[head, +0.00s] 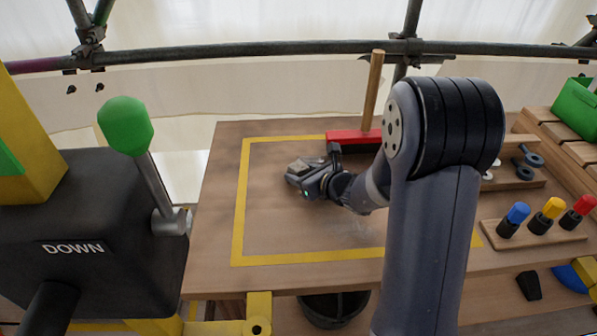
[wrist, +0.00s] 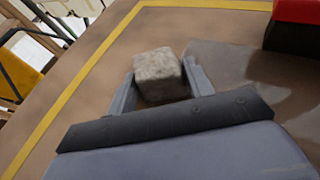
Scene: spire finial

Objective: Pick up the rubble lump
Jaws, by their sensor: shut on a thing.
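The rubble lump (wrist: 158,72) is a rough grey-beige block between my gripper's two fingers in the wrist view. In the head view the lump (head: 297,167) shows as a small pale patch at the tip of my gripper (head: 300,177). My gripper is shut on it, with a finger against each side, and it also shows in the wrist view (wrist: 160,85). The gripper is over the wooden table (head: 225,190), inside the yellow outline. I cannot tell whether the lump touches the table.
A red brush (head: 345,137) with an upright wooden handle stands behind my gripper. A black box marked DOWN with a green-knobbed lever (head: 126,126) is at left. Blue, yellow and red pegs (head: 548,215) sit at right. A dark bucket (head: 335,308) is below the front edge.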

